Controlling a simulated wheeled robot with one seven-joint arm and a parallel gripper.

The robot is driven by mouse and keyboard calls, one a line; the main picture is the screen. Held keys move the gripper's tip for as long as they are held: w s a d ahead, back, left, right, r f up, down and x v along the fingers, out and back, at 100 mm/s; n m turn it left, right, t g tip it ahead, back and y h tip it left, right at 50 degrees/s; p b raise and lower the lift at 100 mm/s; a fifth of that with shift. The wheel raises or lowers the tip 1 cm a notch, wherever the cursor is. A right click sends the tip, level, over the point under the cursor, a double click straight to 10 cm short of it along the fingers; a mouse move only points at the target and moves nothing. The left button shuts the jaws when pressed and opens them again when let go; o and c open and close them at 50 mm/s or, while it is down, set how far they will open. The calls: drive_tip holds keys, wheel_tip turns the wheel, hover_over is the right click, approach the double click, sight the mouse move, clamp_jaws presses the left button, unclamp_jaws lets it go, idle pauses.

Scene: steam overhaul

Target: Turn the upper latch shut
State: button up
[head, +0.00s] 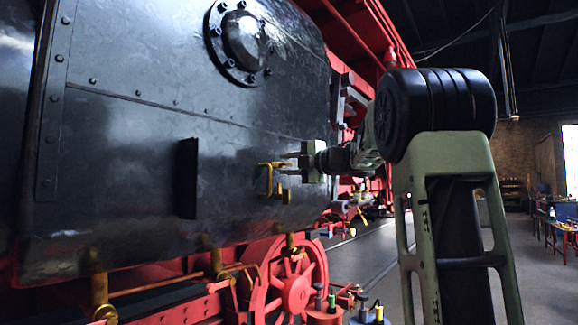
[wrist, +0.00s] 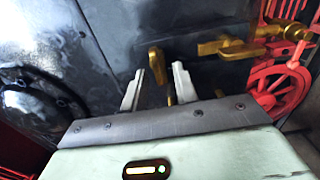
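The upper latch is a small brass handle (head: 270,165) on the black casing wall, with the lower brass latch (head: 282,196) just below it. In the wrist view the upper latch (wrist: 156,62) lies just ahead of the gap between my fingertips, and the lower latch (wrist: 224,47) is to the right. My gripper (head: 285,160) is open, its two pale fingers apart in the wrist view (wrist: 158,78). The fingers point at the casing, close to the upper latch. I cannot tell whether they touch it.
A bolted round flange (head: 245,42) sits higher on the casing. A dark upright plate (head: 187,178) stands out left of the latches. Red wheels (head: 292,290) and brass fittings are below.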

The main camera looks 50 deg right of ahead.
drive_tip(key=s+d+b, duration=0.1)
drive_tip(key=s+b, duration=0.1)
drive_tip(key=s, duration=1.5)
drive_tip(key=shift+s+d+b, duration=0.2)
drive_tip(key=shift+b, duration=0.1)
